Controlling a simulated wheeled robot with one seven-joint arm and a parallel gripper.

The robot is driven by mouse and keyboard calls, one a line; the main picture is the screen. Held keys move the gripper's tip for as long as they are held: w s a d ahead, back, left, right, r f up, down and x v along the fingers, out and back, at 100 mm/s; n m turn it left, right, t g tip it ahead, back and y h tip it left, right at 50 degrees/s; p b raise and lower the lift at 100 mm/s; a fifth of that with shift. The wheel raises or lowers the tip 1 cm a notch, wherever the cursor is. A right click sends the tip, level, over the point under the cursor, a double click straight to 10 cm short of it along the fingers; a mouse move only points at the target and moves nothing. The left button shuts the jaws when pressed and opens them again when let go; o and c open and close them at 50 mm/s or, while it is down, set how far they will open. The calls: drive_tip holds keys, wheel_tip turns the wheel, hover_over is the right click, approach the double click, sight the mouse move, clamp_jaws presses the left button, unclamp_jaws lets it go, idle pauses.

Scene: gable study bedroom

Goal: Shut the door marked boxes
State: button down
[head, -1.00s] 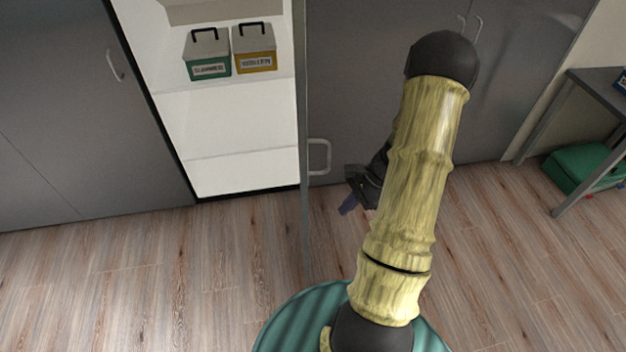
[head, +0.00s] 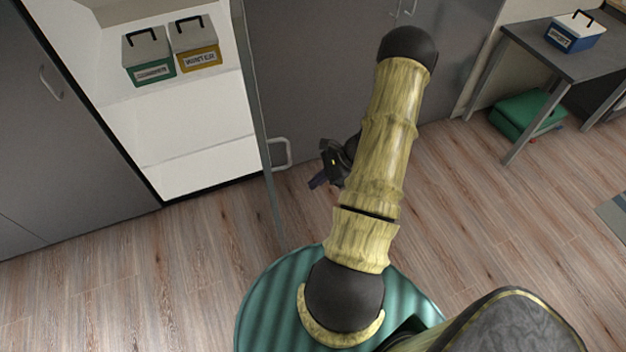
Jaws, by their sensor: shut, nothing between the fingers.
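A grey cupboard door (head: 259,120) stands open and is seen almost edge-on. Its pale bar handle (head: 281,154) faces right, toward my arm. No marking can be read on this door, so I cannot confirm that it says boxes. The white cupboard interior (head: 190,120) is exposed to its left. My gripper (head: 317,182) is small and dark, partly hidden behind my arm. It is shut and empty, to the right of the open door and handle, and appears apart from them.
A green-fronted box (head: 150,70) and a yellow-fronted box (head: 197,58) sit on the cupboard shelf. Closed grey doors flank the opening. At right, a desk (head: 560,62) bears a blue box (head: 573,40), with a green case (head: 527,114) below. The wooden floor ahead is clear.

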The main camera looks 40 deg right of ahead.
drive_tip(key=w+a+f+p, duration=0.1)
drive_tip(key=w+a+f, duration=0.3)
drive_tip(key=a, duration=0.4)
drive_tip(key=shift+a+f, duration=0.2)
drive_tip(key=shift+f, duration=0.45)
drive_tip(key=shift+w+a, duration=0.1)
drive_tip(key=shift+w, duration=0.05)
